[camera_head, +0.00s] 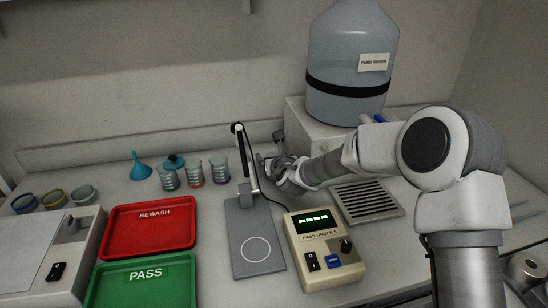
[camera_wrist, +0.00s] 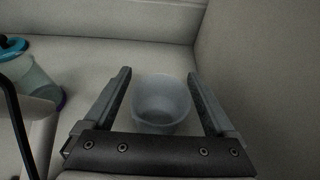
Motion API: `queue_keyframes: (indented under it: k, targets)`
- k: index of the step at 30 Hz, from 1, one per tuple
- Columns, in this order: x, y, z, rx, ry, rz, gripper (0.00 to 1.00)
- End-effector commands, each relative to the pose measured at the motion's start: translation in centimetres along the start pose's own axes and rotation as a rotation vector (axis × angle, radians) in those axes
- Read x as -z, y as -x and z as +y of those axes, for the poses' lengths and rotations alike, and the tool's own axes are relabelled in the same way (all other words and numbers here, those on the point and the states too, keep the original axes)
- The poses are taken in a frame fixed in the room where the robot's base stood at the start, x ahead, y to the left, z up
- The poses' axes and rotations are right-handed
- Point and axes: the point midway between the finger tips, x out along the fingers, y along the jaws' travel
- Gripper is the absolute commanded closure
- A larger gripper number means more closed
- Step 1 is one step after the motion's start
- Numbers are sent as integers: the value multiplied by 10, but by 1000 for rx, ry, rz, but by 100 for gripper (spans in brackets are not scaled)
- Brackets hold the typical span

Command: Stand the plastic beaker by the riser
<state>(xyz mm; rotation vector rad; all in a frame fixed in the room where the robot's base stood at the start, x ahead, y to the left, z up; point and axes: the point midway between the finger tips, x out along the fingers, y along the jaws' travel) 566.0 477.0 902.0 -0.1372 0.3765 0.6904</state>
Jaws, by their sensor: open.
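A translucent, pale plastic beaker (camera_wrist: 162,103) shows in the wrist view with its round mouth facing the camera. It sits between the two fingers of my open gripper (camera_wrist: 162,85), with a narrow gap visible on each side. In the head view my gripper (camera_head: 273,166) is low over the back of the bench, left of the white riser (camera_head: 296,119) that bears the water jug. The beaker is hard to make out there behind the gripper. In the wrist view a plain upright surface (camera_wrist: 262,70) rises close on the right, likely the riser's side.
Three graduated beakers (camera_head: 194,173) stand left of the stand with the grey plate (camera_head: 254,262). A meter box (camera_head: 324,262) and a vent grille (camera_head: 368,203) lie in front. Red (camera_head: 150,239) and green (camera_head: 145,295) trays are at left. The large water jug (camera_head: 345,95) stands behind.

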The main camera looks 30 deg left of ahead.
Motion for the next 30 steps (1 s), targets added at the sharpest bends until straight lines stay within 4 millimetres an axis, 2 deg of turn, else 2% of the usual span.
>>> queue_keyframes:
  k: [5, 21, 25, 30]
  targets:
    - [-3, 6, 0, 0, 0, 0, 10]
    - [-3, 99, -1, 1, 1, -2, 10]
    - [-3, 113, 0, 0, 1, 0, 10]
    - [-2, 121, 0, 0, 0, 0, 10]
